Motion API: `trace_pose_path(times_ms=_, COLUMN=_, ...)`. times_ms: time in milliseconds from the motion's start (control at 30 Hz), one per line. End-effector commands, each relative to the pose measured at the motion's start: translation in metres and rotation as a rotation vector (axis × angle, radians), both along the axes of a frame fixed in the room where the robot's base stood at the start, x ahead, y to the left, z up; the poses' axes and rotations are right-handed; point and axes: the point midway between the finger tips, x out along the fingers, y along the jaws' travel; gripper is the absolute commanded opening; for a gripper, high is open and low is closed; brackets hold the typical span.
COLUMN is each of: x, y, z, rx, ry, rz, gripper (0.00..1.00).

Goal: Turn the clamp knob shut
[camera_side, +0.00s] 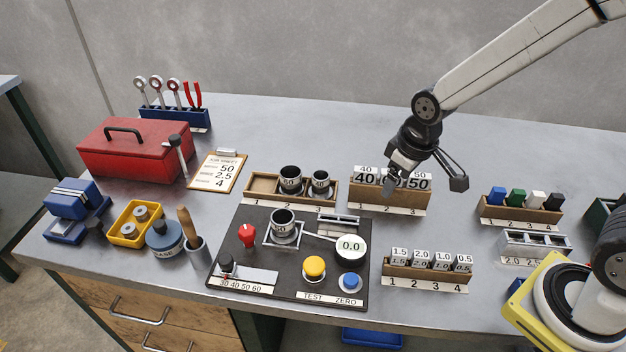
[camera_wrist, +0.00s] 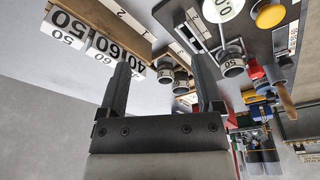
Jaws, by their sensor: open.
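A red knob (camera_side: 247,235) stands at the left of a dark panel (camera_side: 290,265), beside a dark cup marked 50 (camera_side: 282,224) in a metal holder. In the wrist view the red knob (camera_wrist: 256,71) shows at the right, partly hidden by other things. My gripper (camera_side: 427,187) is open and empty. It hangs above the table, right of the panel and near the wooden rack of number blocks (camera_side: 386,199). In the wrist view its two fingers (camera_wrist: 160,65) are spread apart with nothing between them.
The panel also carries a round 0.0 dial (camera_side: 350,247), a yellow button (camera_side: 314,267), a blue button (camera_side: 350,281) and a slider (camera_side: 227,266). A cup rack (camera_side: 264,187) stands behind it. A wooden-handled tool (camera_side: 187,228) rises left of it.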

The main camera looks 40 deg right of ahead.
Motion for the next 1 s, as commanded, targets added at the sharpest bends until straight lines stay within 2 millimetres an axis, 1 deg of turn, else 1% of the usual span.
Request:
trace_pose_path(times_ms=33, x=0.013, y=0.010, z=0.000, rx=-0.005, ry=0.008, rz=0.044, gripper=0.84)
trace_pose_path(times_ms=200, x=0.051, y=0.041, z=0.001, rx=-0.023, ry=0.036, rz=0.193, gripper=0.84)
trace_pose_path(times_ms=367, x=0.081, y=0.075, z=0.000, rx=-0.040, ry=0.060, rz=0.334, gripper=0.84)
trace_pose_path(times_ms=500, x=0.104, y=0.108, z=-0.003, rx=-0.054, ry=0.082, rz=0.456, gripper=0.84)
trace_pose_path(times_ms=567, x=0.112, y=0.122, z=-0.005, rx=-0.060, ry=0.091, rz=0.509, gripper=0.84)
trace_pose_path(times_ms=700, x=0.129, y=0.157, z=-0.010, rx=-0.073, ry=0.112, rz=0.631, gripper=0.84)
trace_pose_path(times_ms=800, x=0.137, y=0.183, z=-0.015, rx=-0.083, ry=0.126, rz=0.718, gripper=0.84)
trace_pose_path(times_ms=900, x=0.143, y=0.208, z=-0.020, rx=-0.092, ry=0.140, rz=0.801, gripper=0.84)
trace_pose_path(times_ms=1000, x=0.147, y=0.229, z=-0.024, rx=-0.099, ry=0.151, rz=0.870, gripper=0.84)
